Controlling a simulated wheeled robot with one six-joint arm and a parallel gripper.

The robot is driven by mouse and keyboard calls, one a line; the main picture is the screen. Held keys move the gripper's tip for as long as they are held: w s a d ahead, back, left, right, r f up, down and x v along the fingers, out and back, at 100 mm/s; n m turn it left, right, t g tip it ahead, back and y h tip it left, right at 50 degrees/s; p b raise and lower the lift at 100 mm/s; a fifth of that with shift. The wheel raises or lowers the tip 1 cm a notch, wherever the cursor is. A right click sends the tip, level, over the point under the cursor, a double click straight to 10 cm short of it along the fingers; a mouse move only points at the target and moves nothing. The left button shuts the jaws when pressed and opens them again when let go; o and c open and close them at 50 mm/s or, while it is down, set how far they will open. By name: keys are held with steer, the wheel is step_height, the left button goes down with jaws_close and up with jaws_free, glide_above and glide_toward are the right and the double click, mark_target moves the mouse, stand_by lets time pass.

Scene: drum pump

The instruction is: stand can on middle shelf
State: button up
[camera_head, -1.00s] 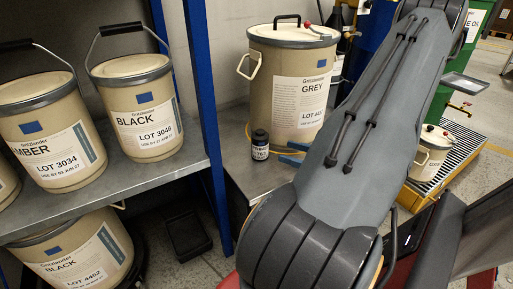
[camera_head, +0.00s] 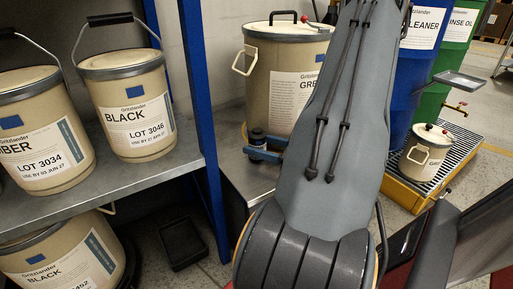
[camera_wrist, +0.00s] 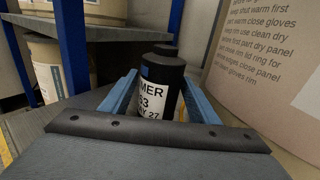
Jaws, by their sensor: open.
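A small black can (camera_head: 258,139) with a white label stands on the grey bench beside the large GREY drum. In the wrist view the black can (camera_wrist: 157,87) stands upright between my gripper's blue fingers. My gripper (camera_wrist: 160,95) is open around it, with one finger on each side; contact is not clear. In the head view my gripper (camera_head: 265,152) shows only partly, its blue fingers low at the can. My arm hides the rest. The grey shelf (camera_head: 150,180) at left carries the AMBER pail (camera_head: 40,135) and the BLACK pail (camera_head: 128,105).
A blue post (camera_head: 200,100) stands between the shelf and the bench. The GREY drum (camera_head: 265,85) is close behind the can. Another BLACK pail (camera_head: 65,262) sits below the shelf. A small beige container (camera_head: 425,150) stands on a yellow spill pallet at right. The shelf front is bare.

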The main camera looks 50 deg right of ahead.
steer(key=c, duration=1.1)
steer(key=shift+r, duration=0.1)
steer(key=shift+c, duration=0.2)
